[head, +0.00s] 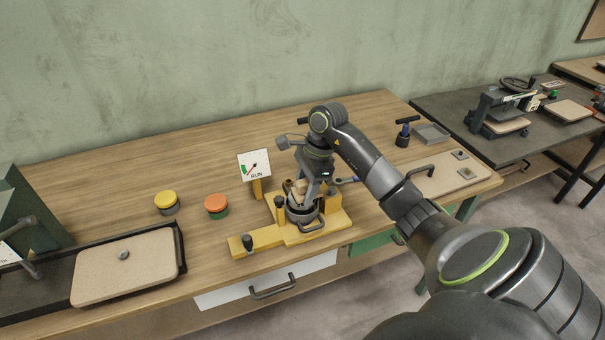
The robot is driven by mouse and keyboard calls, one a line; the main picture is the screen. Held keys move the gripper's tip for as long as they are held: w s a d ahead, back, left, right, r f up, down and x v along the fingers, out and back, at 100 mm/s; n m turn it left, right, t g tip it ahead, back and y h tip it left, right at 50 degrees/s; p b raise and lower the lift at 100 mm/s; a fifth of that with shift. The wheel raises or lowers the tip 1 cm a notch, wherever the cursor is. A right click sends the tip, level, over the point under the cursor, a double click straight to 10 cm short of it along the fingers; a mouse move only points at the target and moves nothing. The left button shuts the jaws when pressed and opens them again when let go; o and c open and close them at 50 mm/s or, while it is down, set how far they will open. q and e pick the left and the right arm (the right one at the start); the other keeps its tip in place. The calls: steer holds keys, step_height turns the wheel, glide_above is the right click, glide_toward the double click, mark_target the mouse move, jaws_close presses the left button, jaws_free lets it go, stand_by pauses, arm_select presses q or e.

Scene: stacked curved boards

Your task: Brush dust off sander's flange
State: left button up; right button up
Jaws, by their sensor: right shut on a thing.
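My right gripper (312,191) reaches in from the right and points down over a yellow fixture (330,219) at the table's front. It is shut on a small tan piece (298,188), perhaps a brush; its shape is partly hidden by the gripper. Just below is a round dark metal part with a loop handle (309,222), seated on the fixture, which seems to be the sander's flange. I cannot tell whether the tan piece touches it. Dust is too small to make out. My left gripper is not in view.
A gauge sign marked RUN (254,164) stands behind the fixture. A yellow-topped button (166,202) and an orange-topped one (216,206) are to the left. The back left tabletop is clear.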

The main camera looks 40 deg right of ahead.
steer(key=shift+w+d+r+p, duration=0.1)
steer(key=shift+r+p, duration=0.1)
steer(key=shift+r, duration=0.35)
steer(key=shift+w+d+r+p, duration=0.1)
steer(key=shift+r+p, duration=0.1)
steer(key=shift+r, duration=0.35)
steer(key=shift+s+a+r+p, duration=0.15)
steer(key=shift+r+p, duration=0.35)
steer(key=shift+r, duration=1.05)
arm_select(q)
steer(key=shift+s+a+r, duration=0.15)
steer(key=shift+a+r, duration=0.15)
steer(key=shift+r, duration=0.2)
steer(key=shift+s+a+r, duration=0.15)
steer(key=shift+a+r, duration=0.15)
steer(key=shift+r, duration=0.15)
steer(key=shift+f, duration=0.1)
arm_select(e)
steer(key=shift+f, duration=0.1)
